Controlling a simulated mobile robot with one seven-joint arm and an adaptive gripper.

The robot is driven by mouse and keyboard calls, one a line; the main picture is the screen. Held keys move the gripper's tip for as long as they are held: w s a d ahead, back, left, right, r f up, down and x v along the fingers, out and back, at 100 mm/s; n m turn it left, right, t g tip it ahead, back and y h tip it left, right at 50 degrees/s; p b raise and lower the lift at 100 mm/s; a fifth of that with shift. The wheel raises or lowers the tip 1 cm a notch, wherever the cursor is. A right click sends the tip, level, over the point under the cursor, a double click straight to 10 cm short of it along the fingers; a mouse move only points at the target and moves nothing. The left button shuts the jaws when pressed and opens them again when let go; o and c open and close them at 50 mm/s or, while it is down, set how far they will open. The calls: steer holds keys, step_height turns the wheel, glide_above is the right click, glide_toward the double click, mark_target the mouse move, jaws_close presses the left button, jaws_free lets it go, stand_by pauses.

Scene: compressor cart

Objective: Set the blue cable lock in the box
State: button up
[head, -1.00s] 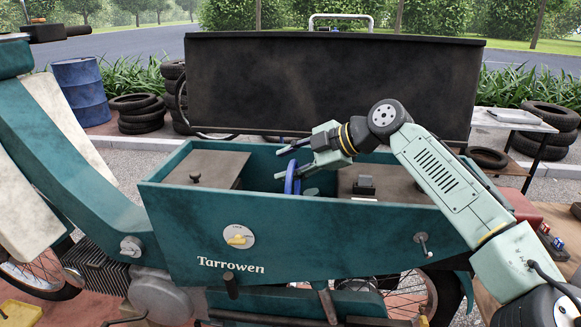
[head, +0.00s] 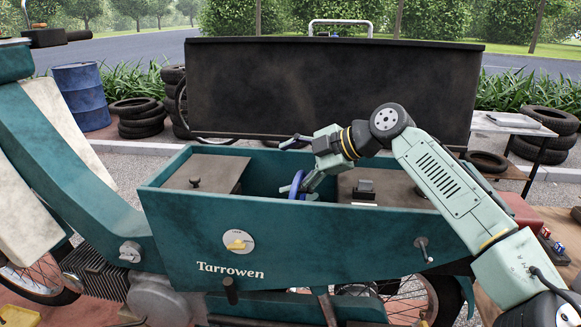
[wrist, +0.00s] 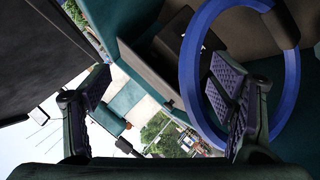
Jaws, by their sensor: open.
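The blue cable lock (head: 296,184) is a closed ring in the open middle bay of the green box (head: 330,235), its lower part hidden by the front wall. In the wrist view the blue ring (wrist: 188,75) stands at the right with a dark clasp at its upper right. My gripper (head: 296,166) is open above the bay, one finger above the rim and the other down beside the ring. In the wrist view my gripper (wrist: 160,88) has its right finger overlapping the ring's opening; I cannot tell whether they touch.
The box's raised dark lid (head: 330,85) stands behind it. Brown covers close the left (head: 207,172) and right (head: 385,187) ends of the box, the right one with a small dark block (head: 365,186). Tyres, a blue barrel (head: 82,95) and a side table (head: 525,122) stand farther back.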

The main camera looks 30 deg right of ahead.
steer(key=o, duration=0.4)
steer(key=shift+o, duration=0.2)
steer(key=shift+r, duration=0.1)
